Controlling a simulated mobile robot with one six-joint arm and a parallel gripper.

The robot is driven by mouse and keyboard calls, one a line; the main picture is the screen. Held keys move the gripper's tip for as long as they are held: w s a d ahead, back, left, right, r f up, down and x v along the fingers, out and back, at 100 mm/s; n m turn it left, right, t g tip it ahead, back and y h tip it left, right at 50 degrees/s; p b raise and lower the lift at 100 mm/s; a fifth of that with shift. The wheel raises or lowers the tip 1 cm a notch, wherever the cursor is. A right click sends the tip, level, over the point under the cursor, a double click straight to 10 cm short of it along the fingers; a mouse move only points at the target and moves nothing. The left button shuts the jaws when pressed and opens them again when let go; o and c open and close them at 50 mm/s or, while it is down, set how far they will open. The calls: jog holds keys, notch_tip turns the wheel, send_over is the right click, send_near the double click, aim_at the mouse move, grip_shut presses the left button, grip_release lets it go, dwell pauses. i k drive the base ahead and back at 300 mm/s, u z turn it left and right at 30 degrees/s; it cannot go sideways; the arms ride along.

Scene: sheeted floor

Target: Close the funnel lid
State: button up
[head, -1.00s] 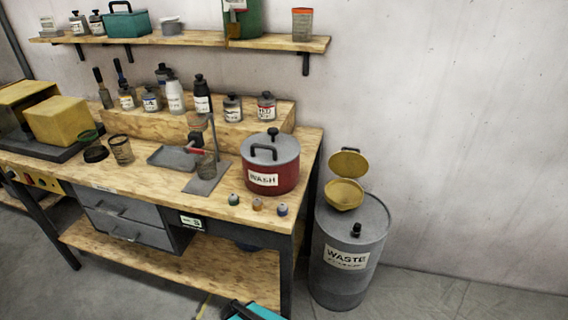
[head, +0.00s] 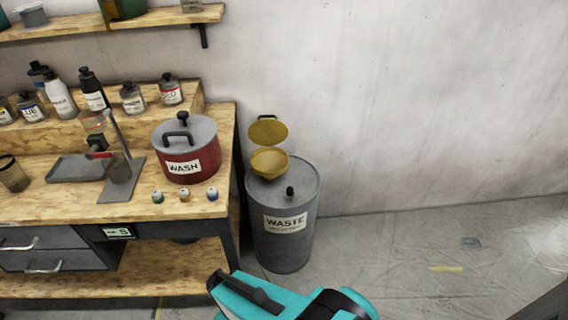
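A yellow funnel (head: 270,163) sits on top of a grey drum labelled WASTE (head: 284,250), which stands on the floor right of the workbench. The funnel's round yellow lid (head: 268,132) is raised open above the bowl, tilted up at the back, with a dark handle on its upper edge. A teal and black part of my arm shows at the bottom centre, in front of and below the drum. My gripper's fingertips cannot be made out, so I cannot tell its state. Nothing of mine touches the lid.
The wooden workbench (head: 150,222) stands left of the drum, its right edge close to it. A red WASH pot (head: 185,160) and several small jars stand on it. A black knob (head: 290,191) rises from the drum top. The sheeted floor (head: 400,270) to the right is mostly clear.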

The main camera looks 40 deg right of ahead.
aim_at(269, 130)
jog(key=u, duration=1.15)
jog(key=k, duration=0.1)
jog(key=z, duration=2.35)
jog(key=k, duration=0.9)
jog(key=u, duration=0.2)
jog(key=i, duration=0.7)
jog(key=z, duration=0.05)
